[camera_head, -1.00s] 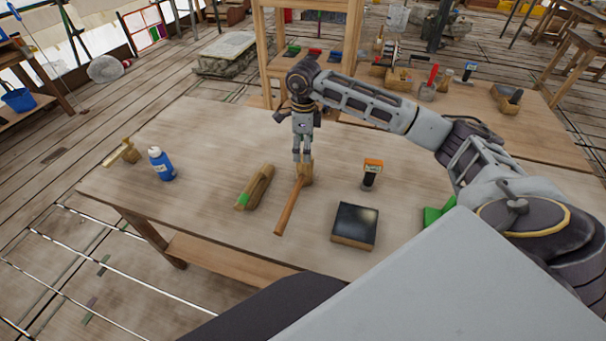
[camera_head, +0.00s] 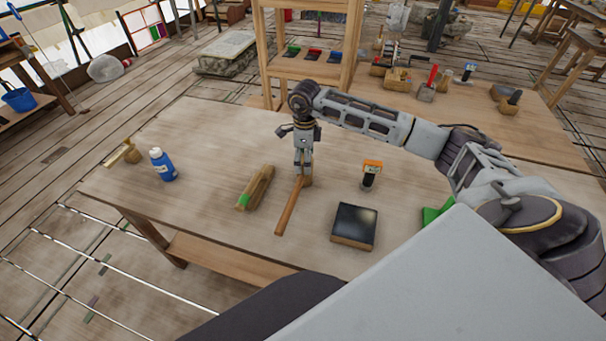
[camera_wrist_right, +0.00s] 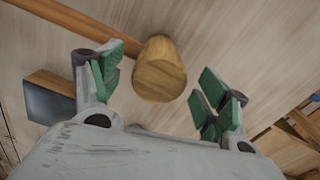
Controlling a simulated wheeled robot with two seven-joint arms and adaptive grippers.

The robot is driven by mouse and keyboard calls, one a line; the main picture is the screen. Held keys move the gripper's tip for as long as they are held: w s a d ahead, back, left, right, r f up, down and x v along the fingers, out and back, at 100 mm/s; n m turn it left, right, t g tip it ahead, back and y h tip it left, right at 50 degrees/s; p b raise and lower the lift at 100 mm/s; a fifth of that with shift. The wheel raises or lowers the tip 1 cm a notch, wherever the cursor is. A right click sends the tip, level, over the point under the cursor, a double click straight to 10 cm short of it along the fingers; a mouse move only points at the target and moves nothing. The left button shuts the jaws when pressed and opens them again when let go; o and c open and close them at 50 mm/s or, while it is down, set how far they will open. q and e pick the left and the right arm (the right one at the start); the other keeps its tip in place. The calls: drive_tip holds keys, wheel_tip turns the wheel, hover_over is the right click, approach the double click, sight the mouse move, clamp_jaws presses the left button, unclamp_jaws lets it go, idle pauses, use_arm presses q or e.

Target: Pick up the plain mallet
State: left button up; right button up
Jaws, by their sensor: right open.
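The mallet lies on the near table with its brown handle (camera_head: 289,207) pointing towards the table's front edge. Its round wooden head (camera_wrist_right: 158,72) shows in the right wrist view, with the handle (camera_wrist_right: 78,22) running to the upper left. My right gripper (camera_head: 303,172) points down at the mallet head and partly hides it in the head view. In the right wrist view, its green-padded fingers (camera_wrist_right: 162,75) are apart, one on either side of the head, with gaps visible. My left gripper is not in view.
A wooden block with a green patch (camera_head: 255,188) lies left of the mallet. A black-topped block (camera_head: 354,225) and an orange-topped tool (camera_head: 371,174) are to its right. A blue bottle (camera_head: 161,164) and another mallet-like tool (camera_head: 130,153) are at the table's left.

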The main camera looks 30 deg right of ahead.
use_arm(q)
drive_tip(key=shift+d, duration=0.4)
use_arm(e)
drive_tip(key=shift+f, duration=0.55)
drive_tip(key=shift+r, duration=0.1)
drive_tip(key=c, duration=1.2)
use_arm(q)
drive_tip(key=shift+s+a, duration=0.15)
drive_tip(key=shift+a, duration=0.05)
use_arm(e)
drive_tip(key=shift+r, duration=0.15)
wheel_tip(320, 180, up, 8)
drive_tip(key=shift+f+b, duration=0.1)
drive_tip(key=shift+b, duration=0.4)
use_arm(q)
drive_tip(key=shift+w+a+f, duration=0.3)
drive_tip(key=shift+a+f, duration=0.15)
use_arm(e)
drive_tip(key=shift+r, duration=0.95)
